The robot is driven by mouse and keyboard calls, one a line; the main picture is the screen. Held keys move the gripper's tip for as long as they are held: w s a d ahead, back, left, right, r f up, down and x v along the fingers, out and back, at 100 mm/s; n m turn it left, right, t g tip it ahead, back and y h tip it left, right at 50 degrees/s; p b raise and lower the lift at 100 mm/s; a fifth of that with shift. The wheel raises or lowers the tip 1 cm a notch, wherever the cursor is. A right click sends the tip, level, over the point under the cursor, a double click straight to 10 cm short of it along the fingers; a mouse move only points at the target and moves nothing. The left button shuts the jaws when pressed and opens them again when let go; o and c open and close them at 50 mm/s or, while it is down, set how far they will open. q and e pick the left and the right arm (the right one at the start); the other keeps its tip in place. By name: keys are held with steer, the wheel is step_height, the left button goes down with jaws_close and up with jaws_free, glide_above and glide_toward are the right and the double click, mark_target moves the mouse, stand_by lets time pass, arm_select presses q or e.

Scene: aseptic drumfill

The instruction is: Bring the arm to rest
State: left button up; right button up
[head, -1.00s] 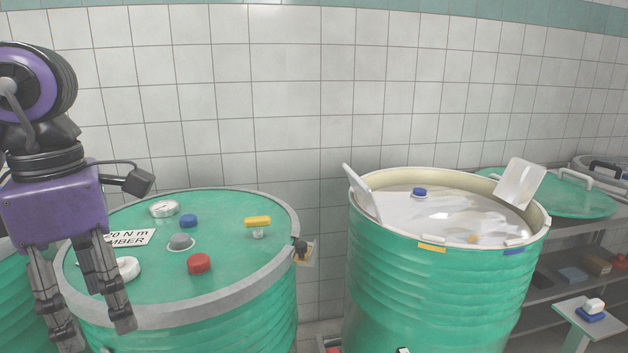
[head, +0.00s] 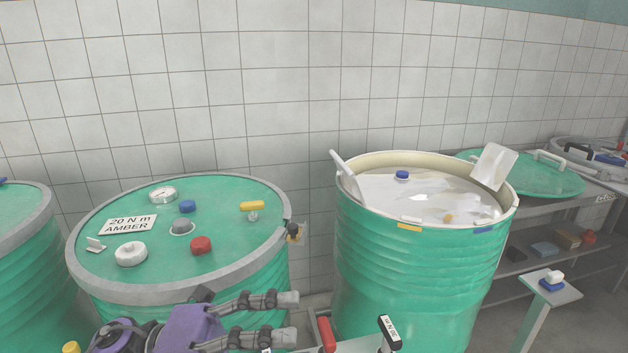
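My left gripper (head: 292,319) is low in the head view, in front of the closed green drum (head: 92,266). Its purple body lies on its side and its two grey fingers point right. The fingers are apart with nothing between them. It touches no drum that I can see. My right gripper is not in view.
The closed drum's lid carries a gauge (head: 163,195), coloured caps and a sign (head: 128,224) reading "20 N m AMBER". An open lined drum (head: 420,258) stands right. Behind it are a shelf and a green lid (head: 540,180). A small stand (head: 553,294) is at right.

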arm_select(q)
steer(key=w+a+f+n+t+y+p, duration=0.1)
steer(key=w+a+f+n+t+y, duration=0.2)
steer(key=n+t, duration=0.55)
steer(key=w+a+f+n+t+y+p, duration=0.15)
steer(key=a+f+n+t, duration=0.3)
steer(key=n+t, duration=0.45)
steer(key=s+a+f+n+y, duration=0.2)
steer(key=a+f+n+y, duration=0.3)
steer(key=f+n+y, duration=0.5)
steer(key=s+a+f+n+g+y+p, duration=0.1)
steer(key=s+f+n+g, duration=0.3)
steer(key=s+f, duration=0.6)
steer(key=s+a+f+n+g+y+p, duration=0.1)
steer(key=s+f+n+g+y, duration=0.3)
steer(key=s+f, duration=0.7)
steer(key=shift+s+a+f+n+p, duration=0.15)
steer(key=shift+s+a+n+p, duration=0.25)
steer(key=shift+s+a, duration=0.25)
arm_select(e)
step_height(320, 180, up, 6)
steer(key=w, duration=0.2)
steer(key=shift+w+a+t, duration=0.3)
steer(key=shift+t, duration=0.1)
arm_select(q)
steer(key=shift+g, duration=0.25)
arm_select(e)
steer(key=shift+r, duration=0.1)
